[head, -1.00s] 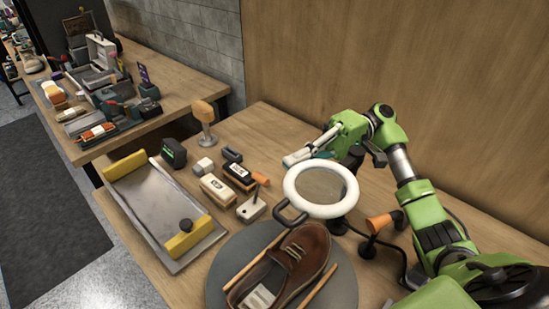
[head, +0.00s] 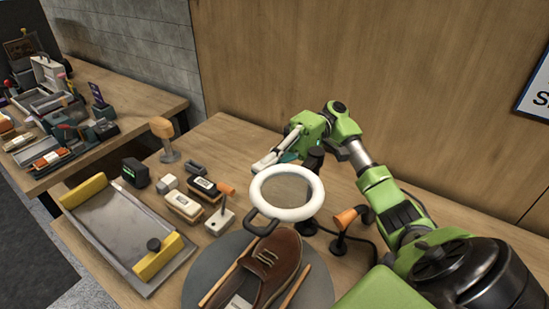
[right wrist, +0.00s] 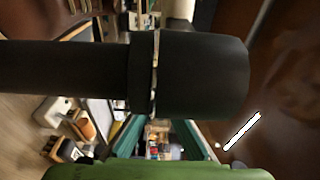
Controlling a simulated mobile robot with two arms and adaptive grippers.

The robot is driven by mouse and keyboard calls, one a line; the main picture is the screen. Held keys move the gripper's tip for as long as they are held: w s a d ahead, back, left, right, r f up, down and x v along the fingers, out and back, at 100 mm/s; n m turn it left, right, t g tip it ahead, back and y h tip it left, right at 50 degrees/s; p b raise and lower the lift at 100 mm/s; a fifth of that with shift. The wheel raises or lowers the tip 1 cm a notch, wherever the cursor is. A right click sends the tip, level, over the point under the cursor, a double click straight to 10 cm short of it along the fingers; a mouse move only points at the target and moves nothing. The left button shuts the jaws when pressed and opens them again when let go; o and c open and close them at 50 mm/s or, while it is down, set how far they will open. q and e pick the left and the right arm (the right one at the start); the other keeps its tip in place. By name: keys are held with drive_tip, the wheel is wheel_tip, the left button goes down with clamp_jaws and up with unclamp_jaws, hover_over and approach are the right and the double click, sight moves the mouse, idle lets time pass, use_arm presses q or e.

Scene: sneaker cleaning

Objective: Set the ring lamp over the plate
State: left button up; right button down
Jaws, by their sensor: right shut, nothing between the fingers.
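The ring lamp (head: 292,214), a white ring with a dark handle on its near left side, stands at mid-table. In the head view its ring overlaps the back edge of the round grey plate (head: 205,270); the exact gap cannot be told. A brown shoe (head: 272,258) lies on the plate between two wooden sticks. My right gripper (head: 262,164) is shut and empty, behind and left of the ring. In the right wrist view a thick dark cylinder (right wrist: 190,75) crosses close in front of the camera. My left gripper is out of view.
A metal tray (head: 110,225) with yellow end blocks lies to the left. Brushes and small blocks (head: 185,205) sit between tray and lamp. An orange-topped stand (head: 345,222) is right of the lamp. A wooden wall (head: 400,80) closes the back.

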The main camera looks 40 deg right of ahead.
drive_tip(key=w+d, duration=0.1)
drive_tip(key=d, duration=0.5)
drive_tip(key=shift+d, duration=0.15)
idle(0.7)
